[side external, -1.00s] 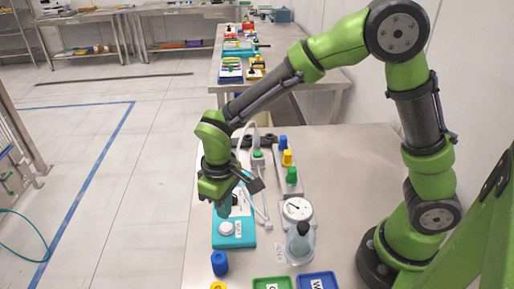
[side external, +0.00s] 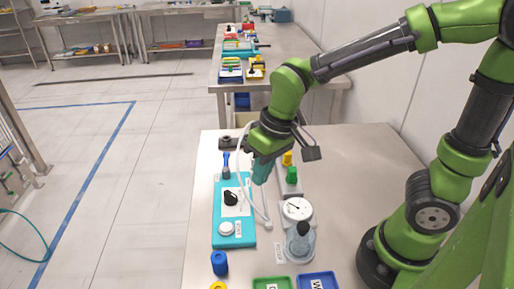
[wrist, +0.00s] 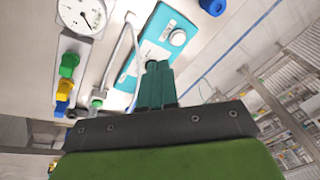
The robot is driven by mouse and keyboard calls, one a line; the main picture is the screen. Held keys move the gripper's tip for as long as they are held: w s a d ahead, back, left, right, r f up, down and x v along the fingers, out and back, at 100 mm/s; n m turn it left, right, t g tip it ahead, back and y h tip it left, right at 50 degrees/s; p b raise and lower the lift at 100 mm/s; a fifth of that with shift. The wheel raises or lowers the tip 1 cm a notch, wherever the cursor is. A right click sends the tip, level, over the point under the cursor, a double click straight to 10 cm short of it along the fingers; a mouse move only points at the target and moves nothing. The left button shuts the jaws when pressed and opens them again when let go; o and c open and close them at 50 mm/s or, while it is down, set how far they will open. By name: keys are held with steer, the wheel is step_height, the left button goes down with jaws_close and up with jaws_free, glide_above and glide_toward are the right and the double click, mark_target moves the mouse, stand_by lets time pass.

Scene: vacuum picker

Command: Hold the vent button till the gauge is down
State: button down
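A teal board (side external: 222,212) lies on the steel table. A round white button (side external: 227,229) with a small label sits at its near end; a black knob (side external: 231,198) is on its middle. The button also shows in the wrist view (wrist: 178,37). The white gauge (side external: 297,209) stands right of the board, its needle toward the upper left; it is partly cut off in the wrist view (wrist: 82,14). My gripper (side external: 262,172) is raised beyond and right of the button, apart from it. Its teal fingers (wrist: 158,68) look closed together with nothing visible between them.
A pale hose (side external: 242,165) runs beside my gripper. A block with yellow and green knobs (side external: 291,177) stands to the right. A clear flask with black top (side external: 301,244), blue cylinder (side external: 219,263), green tray (side external: 273,284) and blue tray (side external: 318,282) are nearer. The right tabletop is clear.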

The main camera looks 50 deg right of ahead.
steer(key=s+d+r+m+t, duration=0.3)
steer(key=s+d+r+t, duration=0.2)
steer(key=s+d+r, duration=0.1)
step_height(320, 180, up, 2)
steer(key=shift+d+r+m, duration=0.1)
steer(key=shift+d+m, duration=0.3)
steer(key=shift+d, duration=0.5)
